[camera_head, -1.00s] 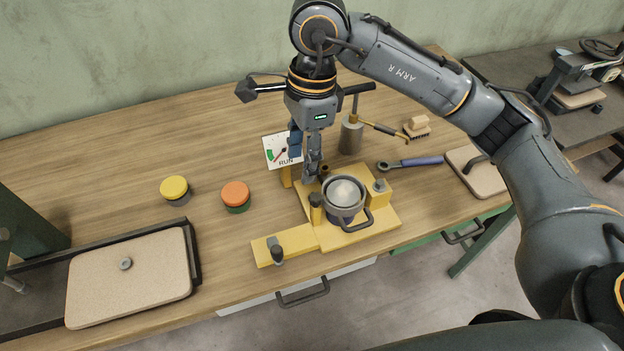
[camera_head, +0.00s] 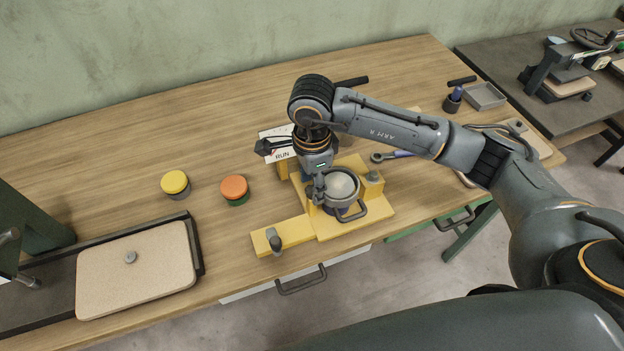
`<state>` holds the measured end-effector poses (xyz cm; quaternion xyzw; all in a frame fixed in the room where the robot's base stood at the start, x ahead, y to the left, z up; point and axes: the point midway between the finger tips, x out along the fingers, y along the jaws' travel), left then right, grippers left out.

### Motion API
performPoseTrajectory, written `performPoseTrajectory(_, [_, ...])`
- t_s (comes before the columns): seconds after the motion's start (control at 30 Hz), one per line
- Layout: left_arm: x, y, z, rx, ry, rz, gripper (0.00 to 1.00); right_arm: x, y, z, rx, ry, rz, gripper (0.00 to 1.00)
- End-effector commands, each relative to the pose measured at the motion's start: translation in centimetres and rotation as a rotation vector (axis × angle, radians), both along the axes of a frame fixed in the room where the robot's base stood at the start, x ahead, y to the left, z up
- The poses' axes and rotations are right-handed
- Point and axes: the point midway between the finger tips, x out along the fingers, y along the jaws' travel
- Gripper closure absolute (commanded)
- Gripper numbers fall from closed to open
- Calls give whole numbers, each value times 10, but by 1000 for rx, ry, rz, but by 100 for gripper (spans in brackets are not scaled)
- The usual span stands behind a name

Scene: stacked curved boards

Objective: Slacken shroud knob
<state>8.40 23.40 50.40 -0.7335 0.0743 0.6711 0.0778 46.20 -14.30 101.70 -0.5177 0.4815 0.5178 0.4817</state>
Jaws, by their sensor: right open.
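A yellow fixture (camera_head: 353,227) stands on the wooden bench. It bears a grey round cup or shroud (camera_head: 341,186) with a pale domed top and a dark handle loop at its front. A dark knob (camera_head: 275,241) stands on the fixture's front left arm, and a grey knob (camera_head: 373,177) stands at its right. My right gripper (camera_head: 317,190) is open, pointing down at the cup's left side. It hides the small post there, and I cannot tell whether it touches it. My left gripper is not in view.
A RUN gauge sign (camera_head: 281,155) stands behind the gripper, partly covered. A beige board (camera_head: 136,270) lies front left. A wrench (camera_head: 388,155) lies right, partly under my arm.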

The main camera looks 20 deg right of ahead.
Motion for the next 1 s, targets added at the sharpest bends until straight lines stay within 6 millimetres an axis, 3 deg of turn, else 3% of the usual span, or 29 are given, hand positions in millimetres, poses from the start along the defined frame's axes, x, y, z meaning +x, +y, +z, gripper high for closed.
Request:
performPoseTrajectory(0.37, [2,0,2,0,-4,1,60,0,0,-8,-1,0,0,51])
performPoseTrajectory(0.6, [3,0,2,0,-4,1,60,0,0,-7,-1,0,0,98])
performPoseTrajectory(0.77, [3,0,1,0,-5,2,60,0,0,-8,0,-1,4,100])
performPoseTrajectory(1.0, [3,1,-22,1,-4,1,60,1,0,-11,0,-4,92,100])
